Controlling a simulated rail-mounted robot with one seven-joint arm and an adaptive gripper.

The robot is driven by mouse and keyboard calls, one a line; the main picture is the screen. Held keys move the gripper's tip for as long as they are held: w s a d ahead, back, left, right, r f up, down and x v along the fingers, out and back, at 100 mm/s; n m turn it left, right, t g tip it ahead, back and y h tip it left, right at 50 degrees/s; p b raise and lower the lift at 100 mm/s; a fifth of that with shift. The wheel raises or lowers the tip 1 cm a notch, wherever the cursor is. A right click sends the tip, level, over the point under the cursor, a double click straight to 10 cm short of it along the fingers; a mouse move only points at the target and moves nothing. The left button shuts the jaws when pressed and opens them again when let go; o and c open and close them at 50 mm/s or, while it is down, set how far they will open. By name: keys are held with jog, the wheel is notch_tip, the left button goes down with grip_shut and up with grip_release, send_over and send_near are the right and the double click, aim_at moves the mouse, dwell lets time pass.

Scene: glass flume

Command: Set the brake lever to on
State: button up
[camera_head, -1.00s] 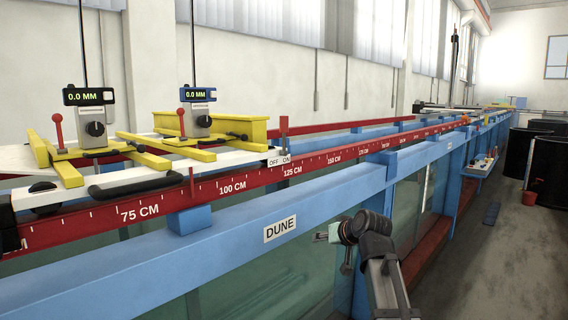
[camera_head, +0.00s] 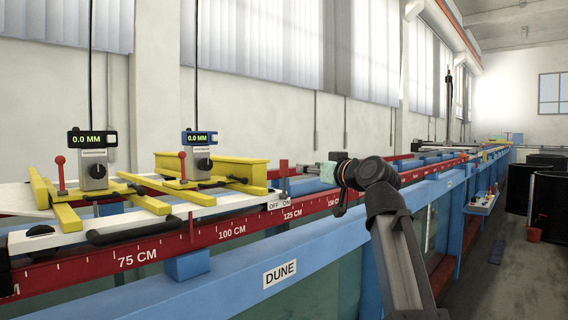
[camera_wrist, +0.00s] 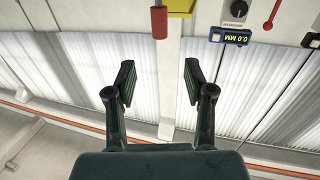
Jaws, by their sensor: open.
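The brake lever (camera_head: 284,170) is a red upright handle at the right end of the white carriage, by a small OFF/ON label (camera_head: 279,204). Its setting is hard to tell at this size.
The carriage (camera_head: 120,228) carries two gauges (camera_head: 93,160) (camera_head: 199,155) reading 0.0 MM, small red knobbed levers and a yellow beam (camera_head: 235,170). A red scale rail (camera_head: 200,237) and the blue flume edge (camera_head: 330,250) run below. Black barrels (camera_head: 548,195) stand far right.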

aim_at(287, 163)
jog(key=p+x, duration=0.4)
jog(key=x, duration=0.9)
jog(key=shift+w+a, duration=0.15)
jog(key=shift+w, duration=0.1)
jog(key=shift+w+a+f, duration=0.1)
jog(key=shift+w+a, duration=0.15)
jog(key=shift+w, duration=0.1)
jog(key=shift+d, duration=0.1)
grip_shut()
